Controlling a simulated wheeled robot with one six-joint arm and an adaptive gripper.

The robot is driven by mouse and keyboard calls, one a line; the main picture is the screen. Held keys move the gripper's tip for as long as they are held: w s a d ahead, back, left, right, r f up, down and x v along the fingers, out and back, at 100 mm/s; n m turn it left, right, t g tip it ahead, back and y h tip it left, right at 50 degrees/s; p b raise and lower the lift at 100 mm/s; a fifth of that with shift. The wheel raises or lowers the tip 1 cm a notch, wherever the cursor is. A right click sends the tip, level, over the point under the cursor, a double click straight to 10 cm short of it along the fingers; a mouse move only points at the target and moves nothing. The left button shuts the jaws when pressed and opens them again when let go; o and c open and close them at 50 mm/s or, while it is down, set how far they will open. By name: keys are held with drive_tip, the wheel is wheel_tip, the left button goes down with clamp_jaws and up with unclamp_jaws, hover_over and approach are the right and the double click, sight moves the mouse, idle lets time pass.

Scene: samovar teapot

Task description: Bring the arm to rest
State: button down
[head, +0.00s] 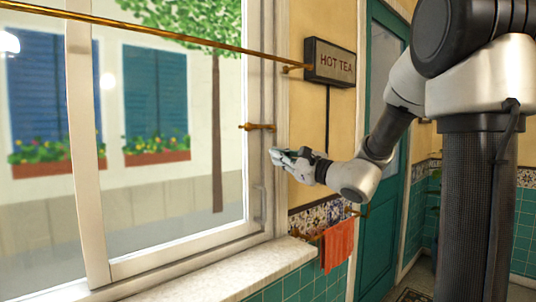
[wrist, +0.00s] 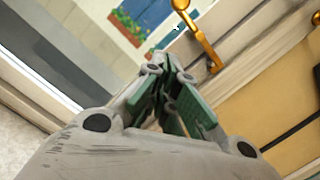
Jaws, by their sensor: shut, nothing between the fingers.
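My gripper (head: 276,156) is at the end of my extended arm, in front of the window frame's right post in the head view. Its fingers point left toward the window. In the wrist view my gripper (wrist: 162,65) is shut, with its fingers together and nothing between them. A brass window handle (head: 260,127) sits on the frame just above and left of the fingers. In the wrist view the handle (wrist: 205,40) lies beyond the fingertips to the right, and a gap shows between them.
A pale stone sill (head: 235,268) runs below the window. An orange towel (head: 338,245) hangs on a rail below my forearm. A "HOT TEA" sign (head: 330,63) is on the wall above. A brass rod (head: 150,32) crosses the window. A teal door (head: 378,150) stands behind my arm.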

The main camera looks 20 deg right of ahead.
drive_tip(key=shift+s+d, duration=0.2)
drive_tip(key=shift+s, duration=0.15)
drive_tip(key=s+f+n+g+h, duration=0.2)
drive_tip(key=s+f+n+g, duration=1.05)
drive_tip(key=s+f, duration=0.65)
drive_tip(key=s+d+r+n+h, duration=0.3)
drive_tip(key=s+d+n+h, duration=0.5)
drive_tip(key=s+d+n, duration=0.2)
drive_tip(key=shift+s+d+r+n, duration=0.3)
drive_tip(key=shift+s+n, duration=0.15)
drive_tip(key=shift+s, duration=0.2)
